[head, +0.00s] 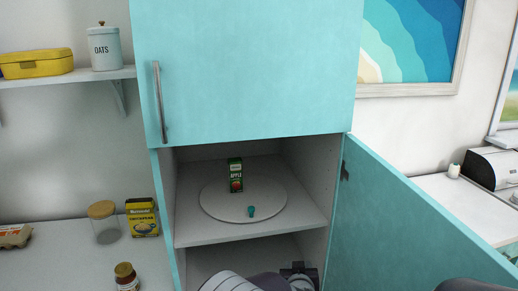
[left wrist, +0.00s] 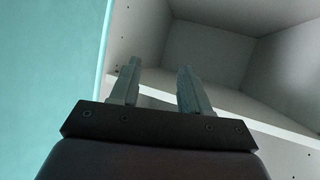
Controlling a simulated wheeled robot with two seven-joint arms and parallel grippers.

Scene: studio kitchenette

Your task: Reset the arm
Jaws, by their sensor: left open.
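My left gripper (left wrist: 159,66) shows in the left wrist view with its two grey fingers apart and nothing between them. Pale cabinet walls and a shelf edge show beyond the fingers, with a teal panel at the left. In the head view, part of my arm shows at the bottom centre, in front of the lower compartment of the open cabinet (head: 250,232); the fingers cannot be made out there. My right gripper is not in view.
The shelf holds a white round turntable (head: 225,208) with a green apple juice carton (head: 235,175) and a small teal item (head: 251,211). The open teal door (head: 400,225) stands at the right. A jar (head: 104,224), yellow box (head: 141,217) and brown-lidded bottle (head: 126,277) stand on the left counter.

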